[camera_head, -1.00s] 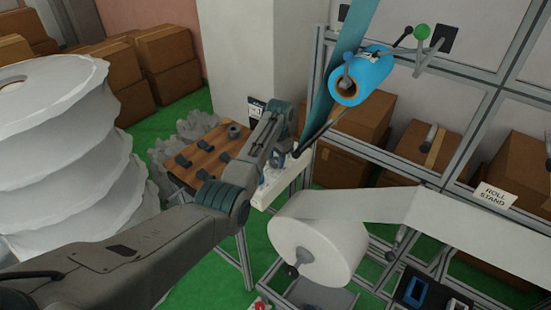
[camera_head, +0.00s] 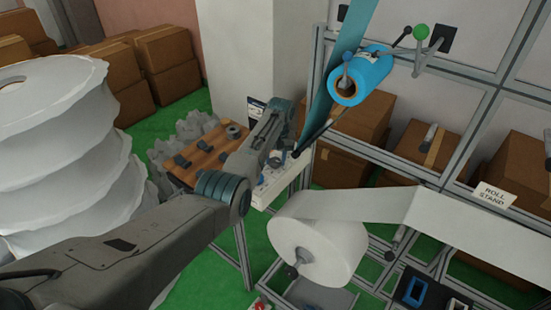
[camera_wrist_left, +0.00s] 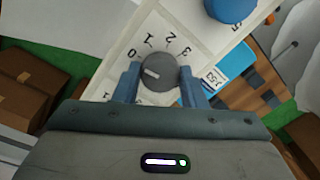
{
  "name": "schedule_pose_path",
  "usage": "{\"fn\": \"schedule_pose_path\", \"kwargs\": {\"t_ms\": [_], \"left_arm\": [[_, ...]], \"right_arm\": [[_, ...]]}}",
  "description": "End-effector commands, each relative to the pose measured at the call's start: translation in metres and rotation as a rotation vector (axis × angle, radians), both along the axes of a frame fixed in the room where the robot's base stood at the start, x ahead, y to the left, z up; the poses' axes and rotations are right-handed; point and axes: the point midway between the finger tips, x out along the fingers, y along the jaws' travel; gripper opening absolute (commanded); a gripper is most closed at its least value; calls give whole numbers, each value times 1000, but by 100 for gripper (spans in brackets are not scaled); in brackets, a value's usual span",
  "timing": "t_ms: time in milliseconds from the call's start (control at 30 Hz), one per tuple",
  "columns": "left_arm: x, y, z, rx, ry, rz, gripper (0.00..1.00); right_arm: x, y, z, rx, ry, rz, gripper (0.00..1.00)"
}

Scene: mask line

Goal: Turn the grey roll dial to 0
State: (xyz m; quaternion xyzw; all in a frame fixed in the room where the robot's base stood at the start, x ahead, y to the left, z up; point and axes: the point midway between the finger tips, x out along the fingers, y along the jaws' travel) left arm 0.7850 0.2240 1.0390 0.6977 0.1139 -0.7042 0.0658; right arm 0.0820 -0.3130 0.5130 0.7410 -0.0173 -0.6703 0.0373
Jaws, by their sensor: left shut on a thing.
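The grey roll dial (camera_wrist_left: 158,72) sits on a white panel (camera_wrist_left: 215,38) marked with the numbers 0, 1, 2 and 3 around it. Its white pointer line points left and slightly up, roughly toward the 0; I cannot tell if it is exactly lined up. My left gripper (camera_wrist_left: 159,84) has its two blue fingers on either side of the dial, shut on it. In the head view my left gripper (camera_head: 272,162) is at the white panel (camera_head: 268,190), and my arm hides the dial. My right gripper is not in view.
A blue knob (camera_wrist_left: 230,8) stands on the same panel near the dial. A large white roll (camera_head: 318,238) hangs below right of the panel, with a blue roll (camera_head: 362,75) above. White stacked rolls (camera_head: 65,150) fill the left. A wooden board with dark parts (camera_head: 205,155) is behind.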

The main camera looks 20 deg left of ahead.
Motion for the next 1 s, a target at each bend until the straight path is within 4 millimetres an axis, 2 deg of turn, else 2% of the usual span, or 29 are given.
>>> {"fn": "schedule_pose_path", "kwargs": {"t_ms": [667,700,767,800,1000], "left_arm": [[1,0,2,0,-3,61,15],[1,0,2,0,-3,61,43],[1,0,1,0,-3,60,55],[1,0,1,1,-2,60,59],[0,0,1,0,-1,59,59]], "right_arm": [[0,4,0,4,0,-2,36],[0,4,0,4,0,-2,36],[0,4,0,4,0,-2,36],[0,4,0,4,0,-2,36],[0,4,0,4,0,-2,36]]}}
